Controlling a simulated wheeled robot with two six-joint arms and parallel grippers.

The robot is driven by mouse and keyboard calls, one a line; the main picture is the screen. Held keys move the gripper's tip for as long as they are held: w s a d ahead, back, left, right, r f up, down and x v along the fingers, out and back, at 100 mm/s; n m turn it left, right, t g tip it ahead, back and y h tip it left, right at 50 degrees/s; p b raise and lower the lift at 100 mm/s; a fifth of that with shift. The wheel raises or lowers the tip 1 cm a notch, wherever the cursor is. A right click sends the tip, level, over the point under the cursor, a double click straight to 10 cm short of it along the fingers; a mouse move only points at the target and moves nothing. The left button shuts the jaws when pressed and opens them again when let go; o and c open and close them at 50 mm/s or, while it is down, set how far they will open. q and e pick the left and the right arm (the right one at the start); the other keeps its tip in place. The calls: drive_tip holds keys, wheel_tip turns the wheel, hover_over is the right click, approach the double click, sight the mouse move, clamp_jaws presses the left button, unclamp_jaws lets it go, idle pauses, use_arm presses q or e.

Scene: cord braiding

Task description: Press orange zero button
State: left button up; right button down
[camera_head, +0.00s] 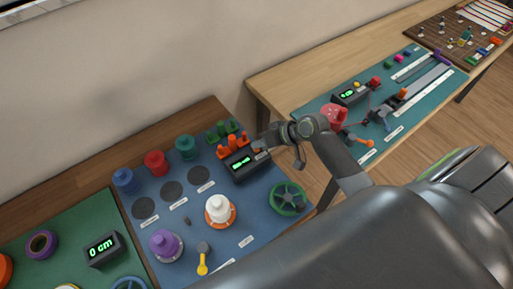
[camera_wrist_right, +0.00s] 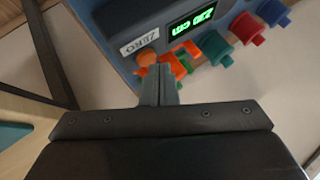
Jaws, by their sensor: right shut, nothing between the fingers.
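The black display box (camera_head: 240,163) with green digits sits at the right back of the blue mat, in front of an orange rack. In the right wrist view the box (camera_wrist_right: 170,15) shows a white ZERO label (camera_wrist_right: 139,41), with the round orange zero button (camera_wrist_right: 146,57) just by it. My right gripper (camera_head: 261,146) is beside the box's right end, its fingers shut and empty. In the wrist view its fingertips (camera_wrist_right: 158,69) overlap the button's lower edge; I cannot tell whether they touch it. The button is not clear in the head view. My left gripper is out of view.
The blue mat (camera_head: 190,225) holds blue, red and teal spools, a white spool (camera_head: 219,208), a purple spool (camera_head: 165,245) and a green wheel (camera_head: 287,198). An orange rack (camera_head: 232,146) and a green rack (camera_head: 222,131) stand close behind the box. A second table (camera_head: 270,85) is at the right.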

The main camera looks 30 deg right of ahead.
drive_tip(key=shift+f, duration=0.4)
idle(0.5)
drive_tip(key=shift+r+p, duration=0.75)
drive_tip(key=shift+r, duration=0.05)
drive_tip(key=shift+r, duration=0.1)
wheel_tip(320, 180, up, 5)
drive_tip(key=p, duration=0.5)
idle(0.7)
